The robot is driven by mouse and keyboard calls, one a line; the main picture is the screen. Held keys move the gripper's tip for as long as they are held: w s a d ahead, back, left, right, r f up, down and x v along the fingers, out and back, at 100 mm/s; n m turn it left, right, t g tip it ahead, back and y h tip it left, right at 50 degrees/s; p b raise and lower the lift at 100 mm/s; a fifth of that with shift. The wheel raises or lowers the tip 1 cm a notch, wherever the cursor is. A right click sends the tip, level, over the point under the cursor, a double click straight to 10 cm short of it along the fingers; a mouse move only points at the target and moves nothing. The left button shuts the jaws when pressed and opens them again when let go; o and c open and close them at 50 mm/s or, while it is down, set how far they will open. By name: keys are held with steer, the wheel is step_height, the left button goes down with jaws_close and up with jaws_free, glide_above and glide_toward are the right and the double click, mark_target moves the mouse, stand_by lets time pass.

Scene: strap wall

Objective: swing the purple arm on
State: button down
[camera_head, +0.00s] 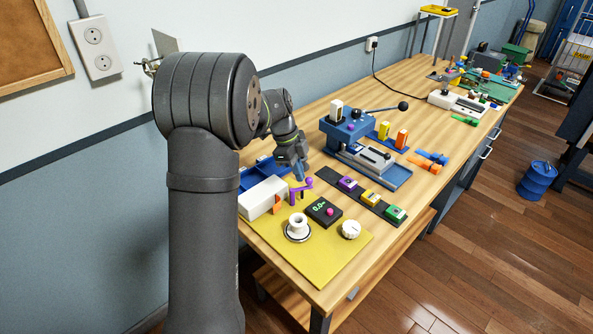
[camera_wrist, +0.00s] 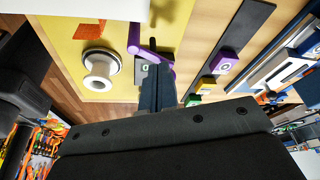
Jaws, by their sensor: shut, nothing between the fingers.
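The purple arm (camera_head: 296,193) is a slim purple lever with a round knob, standing by the white box (camera_head: 264,197) on the yellow mat. In the wrist view the purple arm (camera_wrist: 134,38) reaches from the upper middle toward the right and passes partly behind my fingers. My gripper (camera_head: 299,174) is just above and behind the lever in the head view. In the wrist view my gripper (camera_wrist: 158,72) has its dark blue fingers closed together, with nothing held. I cannot tell whether the fingers touch the purple arm.
On the yellow mat (camera_head: 335,270) stand a white spool (camera_head: 298,228), a black display box (camera_head: 324,212) and a white knob (camera_head: 350,229). A dark strip with purple, yellow and green blocks (camera_head: 370,198) lies alongside. A blue press (camera_head: 350,130) stands behind.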

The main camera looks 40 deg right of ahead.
steer(key=m, duration=0.2)
steer(key=s+m+y, duration=0.1)
steer(key=m, duration=0.1)
steer(key=shift+s+m, duration=0.1)
steer(key=shift+m, duration=0.2)
steer(key=shift+s+a, duration=0.2)
steer(key=shift+s, duration=0.1)
steer(key=shift+s+a+m+y, duration=0.3)
steer(key=shift+s+m+y, duration=0.1)
steer(key=shift+m, duration=0.4)
steer(key=shift+w+a, duration=0.1)
steer(key=shift+w+a, duration=0.4)
steer(key=shift+w, duration=0.2)
